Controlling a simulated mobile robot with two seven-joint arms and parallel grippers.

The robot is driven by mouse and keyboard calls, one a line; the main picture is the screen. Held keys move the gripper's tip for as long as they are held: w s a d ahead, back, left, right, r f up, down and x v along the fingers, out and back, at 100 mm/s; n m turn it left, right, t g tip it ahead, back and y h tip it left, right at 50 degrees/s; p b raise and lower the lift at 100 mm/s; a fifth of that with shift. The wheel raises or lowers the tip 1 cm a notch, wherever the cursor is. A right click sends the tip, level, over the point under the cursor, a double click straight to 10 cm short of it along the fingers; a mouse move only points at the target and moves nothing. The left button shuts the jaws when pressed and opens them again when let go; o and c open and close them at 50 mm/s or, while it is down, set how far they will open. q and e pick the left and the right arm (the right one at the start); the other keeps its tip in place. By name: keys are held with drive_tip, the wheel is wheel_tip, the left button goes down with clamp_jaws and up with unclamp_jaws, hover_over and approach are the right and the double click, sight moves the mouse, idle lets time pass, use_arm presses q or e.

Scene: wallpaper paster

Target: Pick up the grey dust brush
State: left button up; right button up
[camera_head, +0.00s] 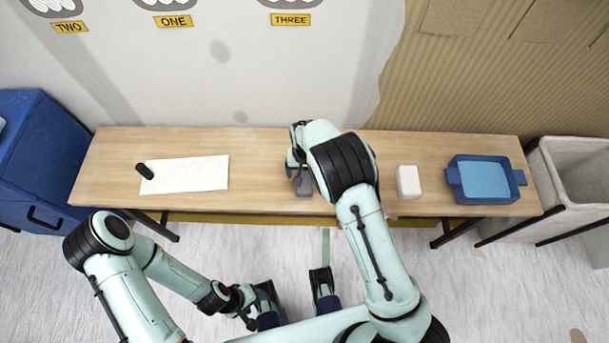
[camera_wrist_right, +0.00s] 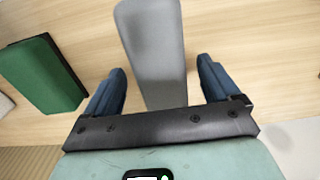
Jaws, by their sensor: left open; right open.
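The grey dust brush (camera_wrist_right: 152,40) lies on the wooden table, running lengthwise between the fingers of my right gripper (camera_wrist_right: 161,70) in the right wrist view. The blue fingers are open, one on each side of it, with a visible gap on both sides. In the head view a grey end of the brush (camera_head: 303,187) shows near the table's front edge, while my right wrist hides the rest. My left gripper (camera_head: 296,292) is open and empty low in front of the table, well away from the brush.
A green block (camera_wrist_right: 42,75) lies left of the brush in the wrist view. On the table (camera_head: 260,150) are a white sheet (camera_head: 190,175), a black roller-like item (camera_head: 145,171), a white block (camera_head: 408,182) and a blue tray (camera_head: 484,162). Bins (camera_head: 580,180) stand to the right.

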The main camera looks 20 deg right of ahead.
sight(305, 172)
wheel_tip(305, 172, down, 2)
drive_tip(key=shift+f, duration=0.2)
drive_tip(key=c, duration=1.1)
drive_tip(key=shift+c, duration=0.2)
drive_tip(key=shift+r, duration=0.1)
wheel_tip(305, 172, up, 20)
drive_tip(key=p, duration=0.2)
